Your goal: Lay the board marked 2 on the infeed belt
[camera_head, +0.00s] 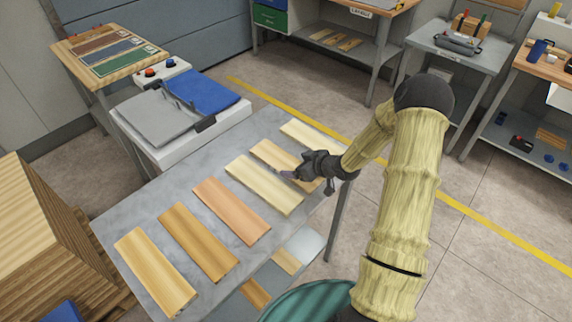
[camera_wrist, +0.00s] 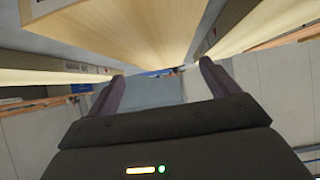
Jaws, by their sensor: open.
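Several long wooden boards lie side by side on a grey table in the head view. No number can be read on them, so I cannot tell which is marked 2. My gripper (camera_head: 293,175) is low over the table, at the second board from the far end (camera_head: 272,154), next to a pale board (camera_head: 264,184). In the wrist view my gripper (camera_wrist: 162,80) has its two fingers apart, and a pale board (camera_wrist: 130,38) shows large ahead of them. Contact cannot be told. A low white machine with a grey surface (camera_head: 155,118) and a blue surface (camera_head: 205,92) stands beyond the table; which is the infeed belt is unclear.
The grey table (camera_head: 130,215) has narrow bare gaps between boards. A wooden stand with sample panels (camera_head: 105,50) is at the back left. Stacked wood (camera_head: 40,230) is at the left.

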